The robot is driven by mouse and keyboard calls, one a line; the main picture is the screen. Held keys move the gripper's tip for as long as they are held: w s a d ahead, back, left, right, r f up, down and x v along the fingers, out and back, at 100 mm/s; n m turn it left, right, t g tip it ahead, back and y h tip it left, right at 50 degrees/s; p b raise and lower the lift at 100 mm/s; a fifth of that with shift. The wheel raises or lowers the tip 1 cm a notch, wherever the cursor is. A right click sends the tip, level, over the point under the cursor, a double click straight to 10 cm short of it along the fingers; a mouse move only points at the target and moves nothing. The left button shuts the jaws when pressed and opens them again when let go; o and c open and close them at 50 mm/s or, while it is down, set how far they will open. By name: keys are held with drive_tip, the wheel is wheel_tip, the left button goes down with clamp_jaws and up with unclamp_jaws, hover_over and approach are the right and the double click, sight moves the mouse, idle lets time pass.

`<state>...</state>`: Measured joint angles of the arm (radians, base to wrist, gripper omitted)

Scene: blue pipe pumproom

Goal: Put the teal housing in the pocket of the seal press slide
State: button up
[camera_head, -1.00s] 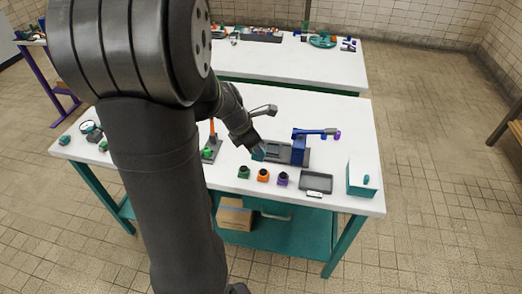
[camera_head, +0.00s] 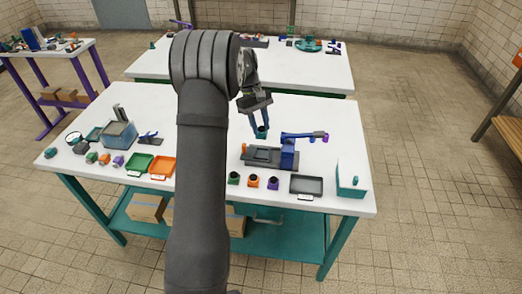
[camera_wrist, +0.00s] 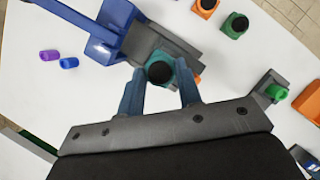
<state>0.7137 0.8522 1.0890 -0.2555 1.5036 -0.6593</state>
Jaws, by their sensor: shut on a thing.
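My gripper (camera_head: 260,124) is shut on the teal housing (camera_head: 262,133) and holds it in the air behind the seal press. In the wrist view, the teal housing (camera_wrist: 182,76) sits between the two blue fingers, with a dark round top facing the camera. The seal press (camera_head: 288,155) has a blue post and a lever with a purple end. Its grey slide (camera_head: 250,160) lies to the left of the post, and its pocket (camera_head: 263,153) looks empty. In the wrist view, the housing and gripper cover part of the grey slide (camera_wrist: 148,38).
Green (camera_head: 234,179), orange (camera_head: 253,181) and purple (camera_head: 273,183) housings stand in front of the press. A dark tray (camera_head: 306,186) and a teal box (camera_head: 351,182) stand to the right. Green (camera_head: 139,163) and orange (camera_head: 162,167) trays lie to the left.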

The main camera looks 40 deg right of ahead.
wheel_tip(320, 180, down, 9)
drive_tip(key=shift+r, duration=0.2)
idle(0.3)
drive_tip(key=shift+f, duration=0.2)
drive_tip(key=o, duration=1.1)
drive_tip(key=shift+c, duration=0.2)
drive_tip(key=v, duration=1.2)
drive_tip(key=shift+r, duration=0.2)
